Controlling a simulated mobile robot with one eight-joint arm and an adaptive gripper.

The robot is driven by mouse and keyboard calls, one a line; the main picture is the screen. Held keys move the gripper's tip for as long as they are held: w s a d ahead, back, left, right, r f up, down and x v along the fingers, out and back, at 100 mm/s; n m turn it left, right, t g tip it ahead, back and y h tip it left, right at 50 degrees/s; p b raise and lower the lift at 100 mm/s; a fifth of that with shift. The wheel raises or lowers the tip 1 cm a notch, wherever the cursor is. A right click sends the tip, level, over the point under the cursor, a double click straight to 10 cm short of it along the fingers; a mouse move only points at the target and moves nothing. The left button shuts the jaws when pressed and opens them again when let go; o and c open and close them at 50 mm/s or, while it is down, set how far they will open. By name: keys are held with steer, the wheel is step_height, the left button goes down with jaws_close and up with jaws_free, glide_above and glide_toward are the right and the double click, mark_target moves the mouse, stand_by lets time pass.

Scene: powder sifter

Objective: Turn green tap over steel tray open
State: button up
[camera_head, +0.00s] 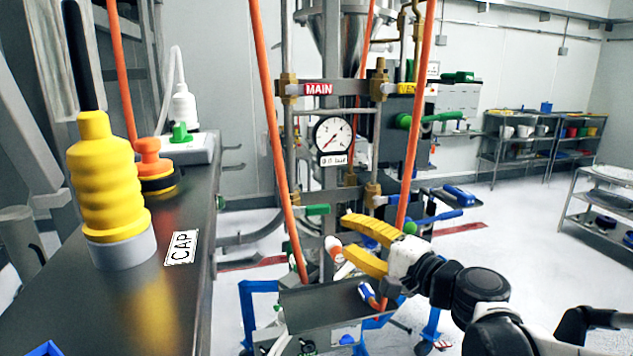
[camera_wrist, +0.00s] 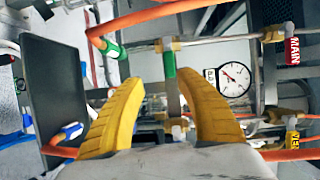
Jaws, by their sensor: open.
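A green tap handle (camera_head: 317,209) lies roughly level on the pipework below the gauge, above a dark steel tray (camera_head: 335,303). My gripper (camera_head: 347,234) is open, with its yellow fingers apart, just right of and below the handle in the head view. In the wrist view, a green handle (camera_wrist: 169,62) shows beyond and between the open fingertips (camera_wrist: 157,75). I cannot tell whether they touch it. The tray (camera_wrist: 50,85) stands as a dark panel at the left of the wrist view. A second green part (camera_wrist: 112,50) sits near an orange hose.
A gauge (camera_head: 333,136) sits above the handle. Orange hoses (camera_head: 270,120) flank the pipework. Blue-handled taps (camera_head: 455,194) and another green handle (camera_head: 443,117) are at right. A counter (camera_head: 130,300) with a yellow bottle (camera_head: 106,185) fills the left.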

mark_target(322, 211)
steer(key=shift+m+t, duration=0.3)
steer(key=shift+t, duration=0.1)
steer(key=x, duration=0.3)
steer(key=r+x, duration=0.1)
steer(key=x, duration=0.7)
steer(key=shift+w+d+r+b, duration=0.2)
steer(key=shift+w+d+b, duration=0.05)
steer(key=shift+d+b, duration=0.1)
jaws_close()
